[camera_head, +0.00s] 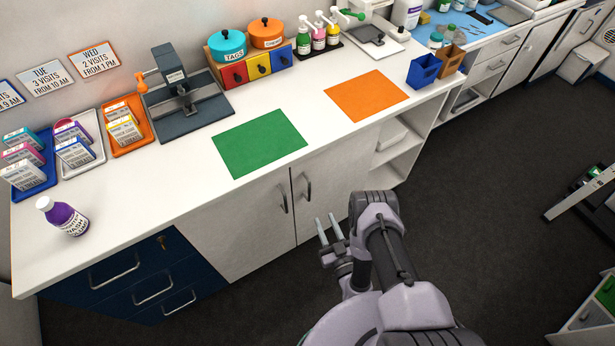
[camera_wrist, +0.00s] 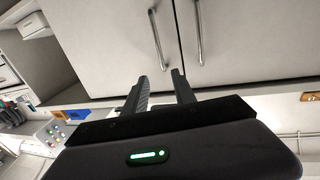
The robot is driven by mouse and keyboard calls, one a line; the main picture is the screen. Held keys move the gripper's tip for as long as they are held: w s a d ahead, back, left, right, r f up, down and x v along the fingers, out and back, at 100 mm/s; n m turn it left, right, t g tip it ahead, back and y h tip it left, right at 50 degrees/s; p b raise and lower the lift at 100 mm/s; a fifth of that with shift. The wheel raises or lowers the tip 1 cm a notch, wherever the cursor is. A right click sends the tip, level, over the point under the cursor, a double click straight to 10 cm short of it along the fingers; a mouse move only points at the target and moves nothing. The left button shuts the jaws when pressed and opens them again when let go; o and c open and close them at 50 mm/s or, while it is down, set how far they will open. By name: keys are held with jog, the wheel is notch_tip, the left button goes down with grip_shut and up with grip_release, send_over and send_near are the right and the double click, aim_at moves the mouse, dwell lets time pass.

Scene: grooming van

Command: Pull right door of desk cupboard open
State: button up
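The desk cupboard has two white doors, both closed. Its right door (camera_head: 328,182) carries an upright metal bar handle (camera_head: 308,184) near the middle seam. The left door (camera_head: 245,228) has a matching handle (camera_head: 283,198). The wrist view is turned over, so the right door (camera_wrist: 100,45) and its handle (camera_wrist: 157,40) show left of the left door's handle (camera_wrist: 198,32). My gripper (camera_head: 328,224) is in front of the doors with its fingers apart and empty. In the wrist view my gripper (camera_wrist: 161,80) points towards the handles without touching them.
Dark blue drawers (camera_head: 140,285) stand left of the cupboard, and open shelves (camera_head: 400,150) stand to its right. The worktop above holds a green mat (camera_head: 259,143), an orange mat (camera_head: 366,96) and a purple bottle (camera_head: 66,218).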

aim_at(309, 186)
jog(key=b+x, duration=1.1)
jog(key=x, duration=0.4)
jog(key=shift+s+a+b, duration=0.1)
jog(key=shift+a+b, duration=0.05)
jog(key=shift+b, duration=0.15)
grip_shut()
dwell(0.5)
